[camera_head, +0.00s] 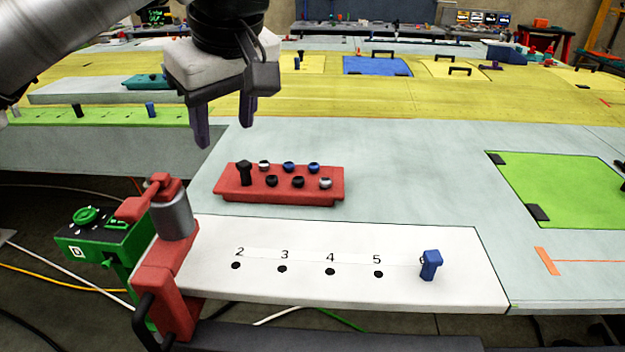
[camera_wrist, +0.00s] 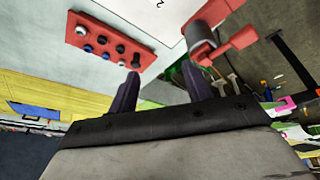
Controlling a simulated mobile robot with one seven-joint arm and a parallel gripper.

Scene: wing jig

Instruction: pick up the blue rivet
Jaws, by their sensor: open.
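A blue rivet (camera_head: 431,264) stands upright at the right end of the white numbered strip (camera_head: 455,245), over the label after 5. Two more blue rivet heads, a left one (camera_head: 288,167) and a right one (camera_head: 313,167), show in the red rivet block (camera_head: 225,188). Another blue piece (camera_head: 151,109) stands on the green strip at the left. My gripper (camera_head: 224,130) is open and empty, above and left of the red block and well away from the blue rivet on the strip. In the wrist view my gripper (camera_wrist: 162,70) has its fingers apart, with the red block (camera_wrist: 150,58) to the upper left.
The red block also holds a tall black rivet (camera_head: 244,173) and several black and silver heads. A red clamp with a grey cylinder (camera_head: 172,215) rises at the strip's left end. A green panel (camera_head: 570,185) lies at the right. The grey surface between is clear.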

